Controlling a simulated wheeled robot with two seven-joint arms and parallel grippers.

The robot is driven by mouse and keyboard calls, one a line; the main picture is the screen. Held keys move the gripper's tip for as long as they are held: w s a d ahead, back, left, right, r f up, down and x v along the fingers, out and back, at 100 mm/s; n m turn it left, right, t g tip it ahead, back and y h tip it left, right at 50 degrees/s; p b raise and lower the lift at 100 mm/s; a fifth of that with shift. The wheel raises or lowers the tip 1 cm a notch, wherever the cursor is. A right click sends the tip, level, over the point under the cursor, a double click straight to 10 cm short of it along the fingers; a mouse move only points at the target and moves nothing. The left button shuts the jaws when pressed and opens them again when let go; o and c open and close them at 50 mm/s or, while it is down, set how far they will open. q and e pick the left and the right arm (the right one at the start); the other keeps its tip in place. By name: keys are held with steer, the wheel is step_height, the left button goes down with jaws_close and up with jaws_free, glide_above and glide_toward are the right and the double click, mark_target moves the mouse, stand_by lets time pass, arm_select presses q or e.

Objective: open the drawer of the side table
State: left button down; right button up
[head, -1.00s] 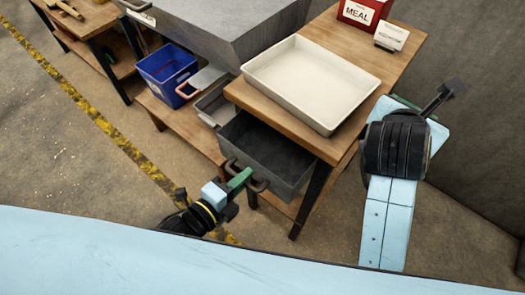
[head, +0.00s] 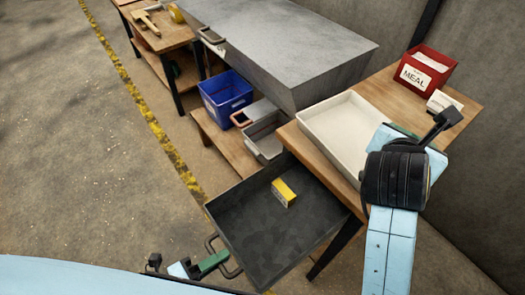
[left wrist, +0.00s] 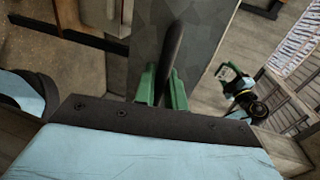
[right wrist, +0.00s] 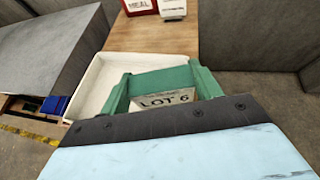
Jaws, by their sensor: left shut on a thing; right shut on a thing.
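The side table (head: 378,78) has a wooden top. Its dark grey drawer (head: 262,235) is pulled far out toward the lower left, and its inside shows a small yellow box (head: 284,192). My left gripper (head: 222,262) is shut on the drawer's dark handle (head: 211,243); in the left wrist view the handle (left wrist: 173,50) runs between the green fingers. My right gripper (right wrist: 163,88) is over the table and shut on a green thing with a pale label reading LOT 6 (right wrist: 166,101). In the head view my right wrist hides most of that thing.
A large grey cabinet (head: 285,40), a blue bin (head: 225,95) and a low wooden bench (head: 222,140) stand to the left. Floor at left is clear.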

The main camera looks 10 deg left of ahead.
arm_select(q)
steer(key=c, duration=1.8)
jaws_free()
steer(key=shift+a, duration=0.1)
steer(key=p+v, duration=0.1)
steer(key=v, duration=1.1)
